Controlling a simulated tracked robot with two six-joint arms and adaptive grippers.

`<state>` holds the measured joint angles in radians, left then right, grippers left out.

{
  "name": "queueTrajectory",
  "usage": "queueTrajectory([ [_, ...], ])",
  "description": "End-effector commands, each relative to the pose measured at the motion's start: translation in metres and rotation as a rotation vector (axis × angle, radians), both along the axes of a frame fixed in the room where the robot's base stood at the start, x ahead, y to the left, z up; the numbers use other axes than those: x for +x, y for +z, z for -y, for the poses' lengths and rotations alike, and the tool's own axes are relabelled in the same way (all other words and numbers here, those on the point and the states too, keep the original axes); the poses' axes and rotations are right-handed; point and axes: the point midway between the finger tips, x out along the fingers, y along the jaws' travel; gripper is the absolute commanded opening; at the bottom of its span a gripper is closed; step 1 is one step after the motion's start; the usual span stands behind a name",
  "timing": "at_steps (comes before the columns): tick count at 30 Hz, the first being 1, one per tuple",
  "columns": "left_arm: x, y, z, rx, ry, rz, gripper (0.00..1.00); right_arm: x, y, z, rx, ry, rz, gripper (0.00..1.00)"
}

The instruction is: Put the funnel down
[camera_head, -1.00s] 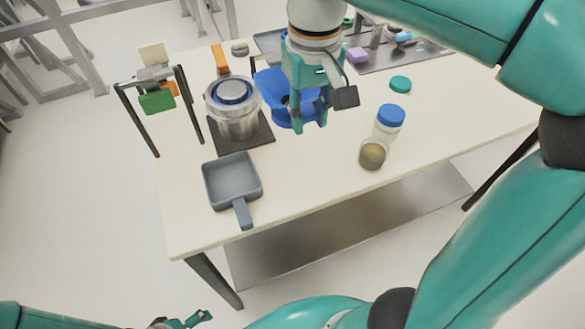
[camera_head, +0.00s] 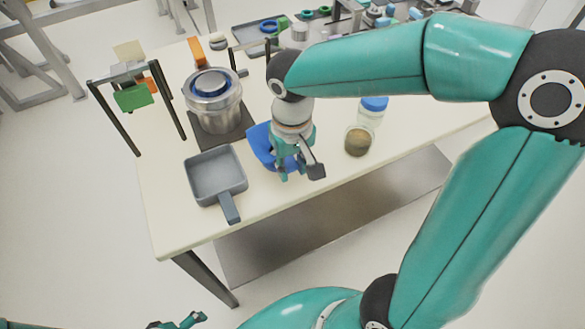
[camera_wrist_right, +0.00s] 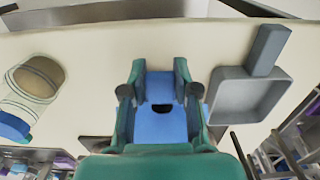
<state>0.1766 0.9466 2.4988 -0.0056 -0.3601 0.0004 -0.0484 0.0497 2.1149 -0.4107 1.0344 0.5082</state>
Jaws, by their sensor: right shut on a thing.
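I cannot tell whether the funnel touches the table. My left gripper (camera_head: 190,321) shows only partly at the bottom edge, away from the table, and its opening is unclear.
A grey square pan (camera_head: 215,176) lies left of the funnel. A metal pot (camera_head: 214,103) stands behind on a dark mat. The table front (camera_head: 270,198) is bare.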

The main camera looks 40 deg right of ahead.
Motion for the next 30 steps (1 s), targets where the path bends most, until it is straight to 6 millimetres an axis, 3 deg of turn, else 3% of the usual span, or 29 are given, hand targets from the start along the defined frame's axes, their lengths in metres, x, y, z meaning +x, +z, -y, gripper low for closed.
queueTrajectory([
  [3, 0.0001, -0.0013, 0.0, 0.0, 0.0, 0.0, 1.0, -0.0004, -0.013, -0.0002, 0.001, 0.0, -0.002, 0.0],
  [14, 0.0, -0.004, 0.0, 0.0, 0.0, 0.0, 1.0, -0.0001, -0.0172, -0.0001, 0.001, 0.0, 0.0, 0.0],
  [15, 0.0, -0.0036, 0.0, 0.0, 0.0, 0.0, 1.0, -0.0002, -0.0167, -0.0001, 0.001, 0.0, 0.0, 0.33],
  [19, 0.0, -0.003, 0.0, 0.0, 0.0, 0.0, 1.0, -0.0002, -0.0161, -0.0001, 0.001, 0.0, 0.0, 0.54],
  [30, 0.0, 0.0001, 0.0001, 0.0, 0.0, 0.0, 1.0, 0.0, -0.0127, -0.0003, 0.001, 0.001, 0.0, 0.55],
])
